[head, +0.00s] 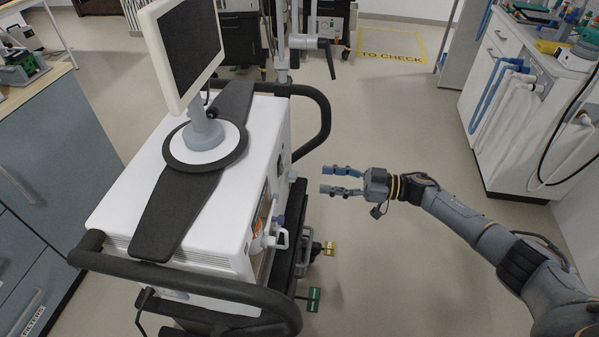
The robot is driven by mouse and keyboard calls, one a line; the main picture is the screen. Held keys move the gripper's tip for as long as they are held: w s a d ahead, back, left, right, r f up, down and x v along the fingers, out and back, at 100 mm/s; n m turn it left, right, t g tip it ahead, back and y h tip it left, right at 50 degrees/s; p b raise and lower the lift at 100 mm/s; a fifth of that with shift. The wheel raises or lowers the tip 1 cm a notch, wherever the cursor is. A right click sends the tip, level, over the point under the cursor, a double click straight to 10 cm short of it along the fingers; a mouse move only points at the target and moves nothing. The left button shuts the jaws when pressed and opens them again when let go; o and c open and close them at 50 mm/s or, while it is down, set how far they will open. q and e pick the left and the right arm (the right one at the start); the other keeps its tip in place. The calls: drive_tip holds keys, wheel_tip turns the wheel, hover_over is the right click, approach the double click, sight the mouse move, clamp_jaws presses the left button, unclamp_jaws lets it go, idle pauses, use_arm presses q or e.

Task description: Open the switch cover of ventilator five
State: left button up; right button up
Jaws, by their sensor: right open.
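A ventilator (250,150) on a wheeled cart stands left of the middle, with a white body, black rails and a tilted screen (187,45) on top. Its right side carries small fittings, among them a white bracket-like part (278,238). I cannot tell which part is the switch cover, nor read a number on the machine. My right gripper (341,181) is open and empty, pointing left, to the right of the ventilator's side and apart from it. My left gripper is not in view.
Grey cabinets (45,175) stand close on the left. A white cabinet (520,110) with hanging blue and white hoses is at the right. More equipment (330,22) stands at the back by a yellow floor marking (392,57). The floor around my right arm is clear.

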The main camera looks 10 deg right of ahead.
sight(288, 166)
drive_tip(key=x, duration=0.8)
drive_tip(key=shift+p, duration=0.35)
drive_tip(key=shift+w, duration=0.15)
drive_tip(key=shift+c, duration=0.2)
clamp_jaws()
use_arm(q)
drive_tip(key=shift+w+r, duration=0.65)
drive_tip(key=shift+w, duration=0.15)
